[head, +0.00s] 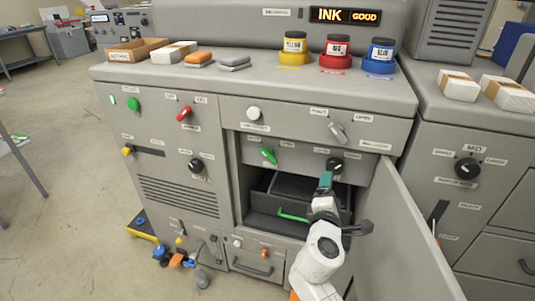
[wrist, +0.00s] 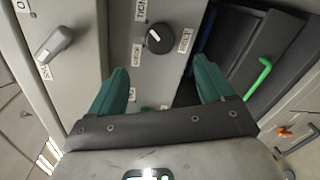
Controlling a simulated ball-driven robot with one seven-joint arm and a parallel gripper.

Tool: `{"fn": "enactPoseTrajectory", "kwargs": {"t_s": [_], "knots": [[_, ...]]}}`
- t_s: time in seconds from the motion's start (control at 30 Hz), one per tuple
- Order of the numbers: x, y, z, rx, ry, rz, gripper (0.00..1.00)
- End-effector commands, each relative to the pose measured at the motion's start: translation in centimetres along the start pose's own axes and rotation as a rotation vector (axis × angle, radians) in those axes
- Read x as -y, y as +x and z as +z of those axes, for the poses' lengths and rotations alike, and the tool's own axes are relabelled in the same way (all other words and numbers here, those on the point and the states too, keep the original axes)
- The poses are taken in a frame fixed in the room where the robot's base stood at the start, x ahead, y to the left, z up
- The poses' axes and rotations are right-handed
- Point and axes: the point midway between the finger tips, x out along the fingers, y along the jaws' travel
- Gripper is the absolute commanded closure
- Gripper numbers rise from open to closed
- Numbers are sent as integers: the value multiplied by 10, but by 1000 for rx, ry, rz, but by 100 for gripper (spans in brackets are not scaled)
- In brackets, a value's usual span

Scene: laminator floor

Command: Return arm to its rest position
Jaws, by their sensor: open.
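My gripper (head: 326,180) has teal fingers and is in front of the grey machine's open compartment, just below a black knob (head: 335,165). In the wrist view my gripper (wrist: 161,70) is open, with its two teal fingers apart and nothing between them. The black knob (wrist: 160,38) shows beyond the gap between the fingers. My white and grey arm reaches up from the bottom of the head view and hides part of the compartment's right side.
The open door (head: 405,235) stands close to the right of my arm. A green handle (head: 293,216) is on the dark drawer in the compartment (wrist: 258,78). Yellow, red and blue ink pots (head: 337,52) stand on the machine top. Open floor (head: 60,220) lies to the left.

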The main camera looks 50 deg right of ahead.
Motion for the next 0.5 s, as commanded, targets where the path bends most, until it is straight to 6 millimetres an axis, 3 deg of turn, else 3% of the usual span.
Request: {"fn": "enactPoseTrajectory", "kwargs": {"t_s": [0.27,0.37,0.5], "knots": [[1,-2,2,-4,27,-19,19],[10,-13,6,-20,146,-109,19],[40,-48,5,-60,411,-371,19]]}}
